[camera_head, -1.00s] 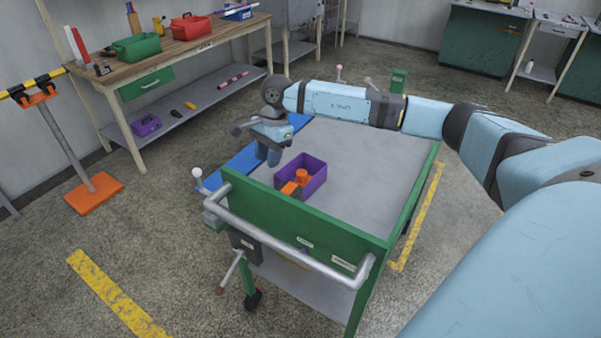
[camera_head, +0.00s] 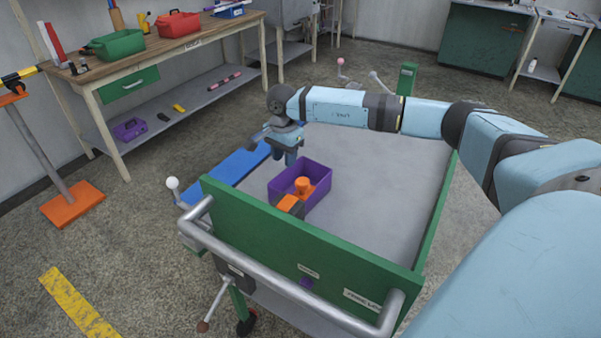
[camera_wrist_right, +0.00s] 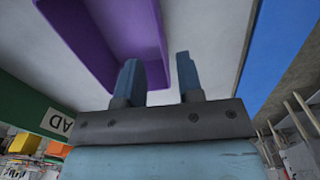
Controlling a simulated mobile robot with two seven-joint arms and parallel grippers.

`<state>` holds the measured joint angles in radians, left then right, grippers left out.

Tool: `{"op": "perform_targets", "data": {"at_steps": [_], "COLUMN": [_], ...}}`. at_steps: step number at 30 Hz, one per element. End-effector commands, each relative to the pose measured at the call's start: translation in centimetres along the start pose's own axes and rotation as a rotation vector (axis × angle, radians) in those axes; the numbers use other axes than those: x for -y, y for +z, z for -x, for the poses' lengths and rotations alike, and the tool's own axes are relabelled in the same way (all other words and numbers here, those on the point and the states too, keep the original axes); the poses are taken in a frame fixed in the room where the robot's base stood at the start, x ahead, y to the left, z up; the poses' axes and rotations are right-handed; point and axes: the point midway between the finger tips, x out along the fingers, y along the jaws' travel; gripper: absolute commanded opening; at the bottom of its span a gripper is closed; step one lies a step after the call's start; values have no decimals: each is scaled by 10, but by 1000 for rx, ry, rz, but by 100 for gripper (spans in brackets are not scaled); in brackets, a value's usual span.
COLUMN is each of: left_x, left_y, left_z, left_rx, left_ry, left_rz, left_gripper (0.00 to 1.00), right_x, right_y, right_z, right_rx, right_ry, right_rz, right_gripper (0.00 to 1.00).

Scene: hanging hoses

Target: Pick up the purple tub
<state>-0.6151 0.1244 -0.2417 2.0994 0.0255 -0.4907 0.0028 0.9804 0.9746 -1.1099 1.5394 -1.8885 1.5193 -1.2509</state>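The purple tub (camera_head: 318,197) stands upright on the grey top of the cart (camera_head: 385,185). An orange round piece (camera_head: 303,184) and an orange block (camera_head: 288,203) show inside it. My right gripper (camera_head: 290,160) points down just behind the tub's far left rim, apart from it as far as I can tell. In the right wrist view the two fingers (camera_wrist_right: 158,78) are spread with nothing between them, and the tub's purple side (camera_wrist_right: 105,35) shows close by at upper left. My left gripper is out of view.
The cart has raised green end panels (camera_head: 300,245) and a grey push bar (camera_head: 270,305). A blue strip (camera_head: 225,180) runs along its left. A wooden bench (camera_head: 200,45) at the back left holds a green box (camera_head: 113,45) and a red box (camera_head: 178,23); a purple carrier (camera_head: 130,129) sits on its shelf.

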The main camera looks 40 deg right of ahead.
Motion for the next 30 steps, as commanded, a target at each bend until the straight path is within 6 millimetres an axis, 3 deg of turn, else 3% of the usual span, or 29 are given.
{"op": "perform_targets", "data": {"at_steps": [3, 11, 19, 26, 27, 30], "left_x": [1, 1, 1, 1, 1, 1], "left_y": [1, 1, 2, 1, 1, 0], "left_z": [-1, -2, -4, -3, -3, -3], "left_rx": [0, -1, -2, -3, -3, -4], "left_ry": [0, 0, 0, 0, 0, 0], "left_rz": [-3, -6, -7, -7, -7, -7], "left_gripper": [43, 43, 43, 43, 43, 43], "right_x": [0, 0, 1, 1, 1, 1], "right_y": [1, 0, -4, -4, -4, -4], "right_z": [-16, -32, -70, -74, -74, -74], "right_rx": [2, 2, 2, 1, 1, 1], "right_ry": [1, 0, 0, -1, -1, -1], "right_rz": [1, 1, 0, 1, 1, 1], "right_gripper": [34, 34, 34, 34, 32, 9]}}
